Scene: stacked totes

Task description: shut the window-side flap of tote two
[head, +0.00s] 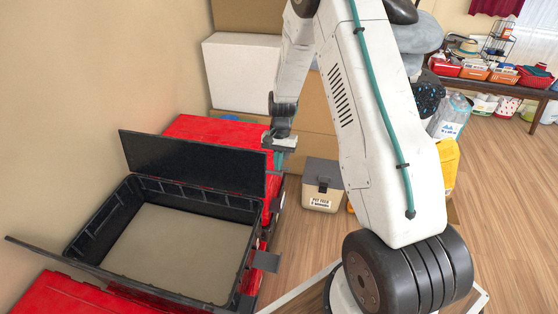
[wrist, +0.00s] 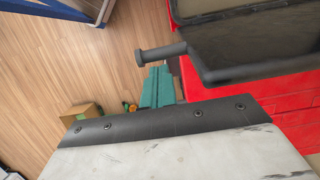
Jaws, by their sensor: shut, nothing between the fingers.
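An open black tote (head: 82,232) with a plain grey-beige inside sits on red totes in the head view. Its back flap (head: 190,160) stands up, tilted, along the far rim. Its other flap (head: 60,262) is swung outward at the near left side. I cannot tell for sure which flap is the window-side one. My gripper (head: 279,160) is shut and empty, close to the right end of the back flap. In the wrist view the teal fingers (wrist: 157,88) show beside a dark flap or rim edge (wrist: 245,66) with a bar sticking out; contact is unclear.
Red totes (head: 215,130) lie under and behind the black tote. A white box (head: 240,72) and cardboard boxes stand behind. A small lidded bin (head: 322,185) is on the floor past my gripper. A beige wall closes the left side; open wood floor lies to the right.

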